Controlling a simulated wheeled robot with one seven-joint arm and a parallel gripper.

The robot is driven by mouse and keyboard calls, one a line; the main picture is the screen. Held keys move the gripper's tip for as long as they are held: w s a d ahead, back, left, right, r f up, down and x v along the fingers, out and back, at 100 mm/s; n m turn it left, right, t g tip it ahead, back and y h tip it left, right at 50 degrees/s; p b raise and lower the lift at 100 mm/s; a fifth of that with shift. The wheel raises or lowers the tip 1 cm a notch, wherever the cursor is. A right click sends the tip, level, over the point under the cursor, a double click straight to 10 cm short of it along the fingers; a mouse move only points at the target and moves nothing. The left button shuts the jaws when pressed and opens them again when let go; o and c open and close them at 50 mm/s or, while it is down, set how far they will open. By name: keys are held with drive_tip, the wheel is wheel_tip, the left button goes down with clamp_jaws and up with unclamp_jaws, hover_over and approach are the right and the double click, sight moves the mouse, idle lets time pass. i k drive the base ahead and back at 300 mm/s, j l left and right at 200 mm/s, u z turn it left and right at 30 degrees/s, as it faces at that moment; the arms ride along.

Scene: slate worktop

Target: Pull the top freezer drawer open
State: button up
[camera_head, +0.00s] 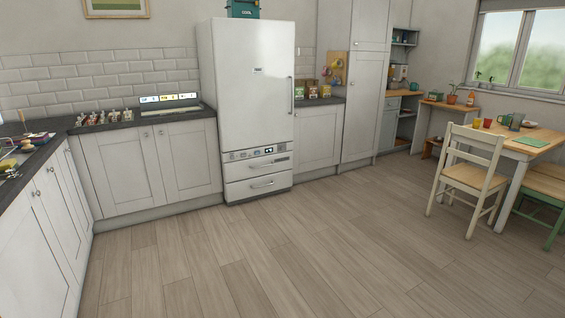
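A tall white fridge-freezer (254,85) stands against the back wall between the counters. Its large upper door is shut, with a vertical handle (291,95) on the right side. A control strip (254,153) with a small display runs below the door. Beneath it are two freezer drawers. The top freezer drawer (240,169) looks shut and has a horizontal bar handle at its right half. The lower drawer (240,189) also looks shut, with a similar handle (263,183). My gripper and arm are not in view.
The wood-plank floor (260,255) in front of the fridge is clear. White base cabinets with dark worktops (150,125) run along the left and back. A cream chair (470,170) and a wooden table (520,146) stand at the right.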

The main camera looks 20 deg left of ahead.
sight(239, 170)
drive_tip(key=i+j+u, duration=0.2)
drive_tip(key=i+u, duration=0.45)
drive_tip(key=i, duration=3.5)
drive_tip(key=i+u, duration=0.1)
drive_tip(key=i, duration=1.55)
